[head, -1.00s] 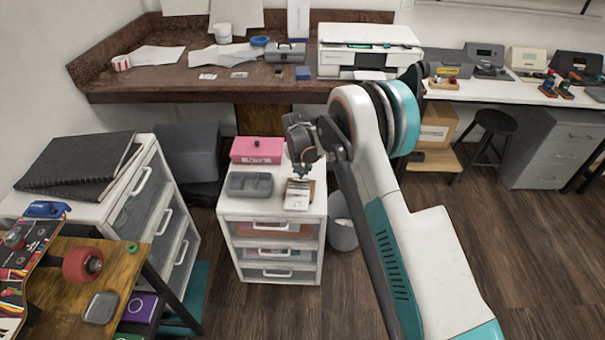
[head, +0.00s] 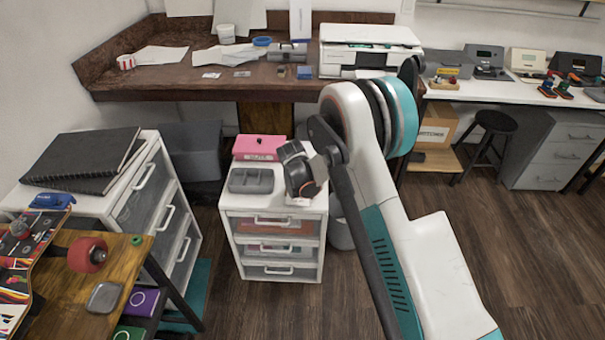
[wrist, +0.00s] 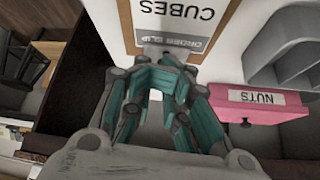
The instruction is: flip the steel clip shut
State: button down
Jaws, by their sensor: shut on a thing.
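A clipboard (wrist: 125,22) with a brown edge lies on the small white drawer unit. Its white sheet (wrist: 160,22) reads "CUBES", with a grey label under it. The steel clip (wrist: 153,49) shows as a small grey piece at the sheet's near end in the wrist view, partly hidden by my fingers. My gripper (wrist: 160,72) is at the clip, its teal-padded fingers drawn together and shut on it. How far the clip is tilted I cannot tell. In the head view my wrist covers most of the clipboard, and the fingertips are hidden.
A grey compartment tray (head: 251,181) and a pink "NUTS" box (head: 258,148) stand beside the clipboard on the drawer unit (head: 232,207). The pink box is close to my fingers in the wrist view (wrist: 262,112). A brown workbench (head: 190,92) runs behind.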

jog(key=shift+r, duration=0.75)
jog(key=shift+d+r+p, duration=0.1)
jog(key=shift+r+p, duration=0.1)
jog(key=shift+p, duration=0.1)
jog(key=s+p, duration=0.1)
jog(key=s, duration=0.2)
jog(key=s+a+p, duration=0.1)
jog(key=s, duration=0.2)
jog(key=s+p, duration=0.2)
jog(key=s, duration=0.1)
jog(key=shift+s+a+r, duration=0.15)
jog(key=shift+s+r, duration=0.05)
jog(key=shift+r, duration=0.15)
jog(key=shift+r, duration=0.1)
